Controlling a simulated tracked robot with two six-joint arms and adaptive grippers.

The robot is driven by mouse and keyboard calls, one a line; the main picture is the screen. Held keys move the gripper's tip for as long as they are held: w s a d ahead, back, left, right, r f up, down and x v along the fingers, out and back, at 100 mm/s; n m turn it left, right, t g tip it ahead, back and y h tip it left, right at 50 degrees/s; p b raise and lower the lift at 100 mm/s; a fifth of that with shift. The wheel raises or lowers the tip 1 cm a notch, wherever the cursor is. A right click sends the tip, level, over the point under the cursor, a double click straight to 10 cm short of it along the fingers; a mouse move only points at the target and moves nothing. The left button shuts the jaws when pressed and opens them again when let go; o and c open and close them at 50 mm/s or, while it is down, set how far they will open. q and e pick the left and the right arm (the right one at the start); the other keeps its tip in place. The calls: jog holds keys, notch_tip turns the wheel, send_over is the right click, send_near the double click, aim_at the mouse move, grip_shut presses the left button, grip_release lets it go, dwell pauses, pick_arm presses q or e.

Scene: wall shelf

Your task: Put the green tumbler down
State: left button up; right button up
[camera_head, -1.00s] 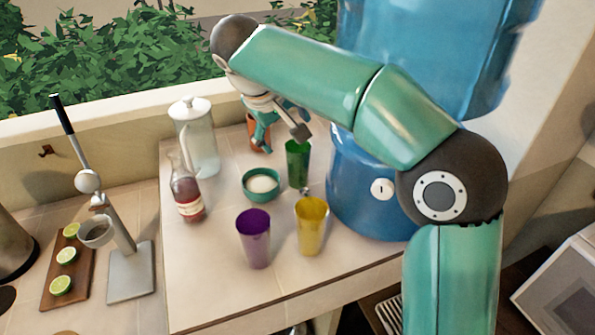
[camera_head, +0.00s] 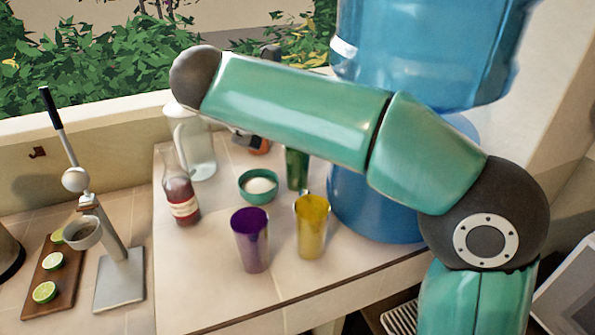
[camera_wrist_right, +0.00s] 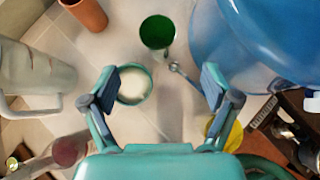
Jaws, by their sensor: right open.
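The green tumbler (camera_head: 296,168) stands upright on the tiled counter beside the blue water dispenser, its upper part partly hidden by my right arm in the head view. In the right wrist view the green tumbler (camera_wrist_right: 157,33) is seen from above, beyond my fingertips and apart from them. My right gripper (camera_wrist_right: 160,88) is open with nothing between its fingers. In the head view that gripper is mostly hidden behind my arm. My left gripper is not in view.
A teal bowl of white contents (camera_head: 258,187), a purple tumbler (camera_head: 250,245), a yellow tumbler (camera_head: 311,232), a syrup bottle (camera_head: 181,195) and a glass pitcher (camera_head: 199,150) stand nearby. The water dispenser (camera_head: 365,205) bounds the right.

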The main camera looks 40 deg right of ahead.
aim_at(297, 165)
jog(key=shift+p+x, duration=0.35)
jog(key=shift+x, duration=7.4)
jog(key=shift+w+a, duration=0.15)
jog(key=c, duration=1.6)
jog(key=shift+o, duration=0.2)
jog(key=shift+r, duration=0.25)
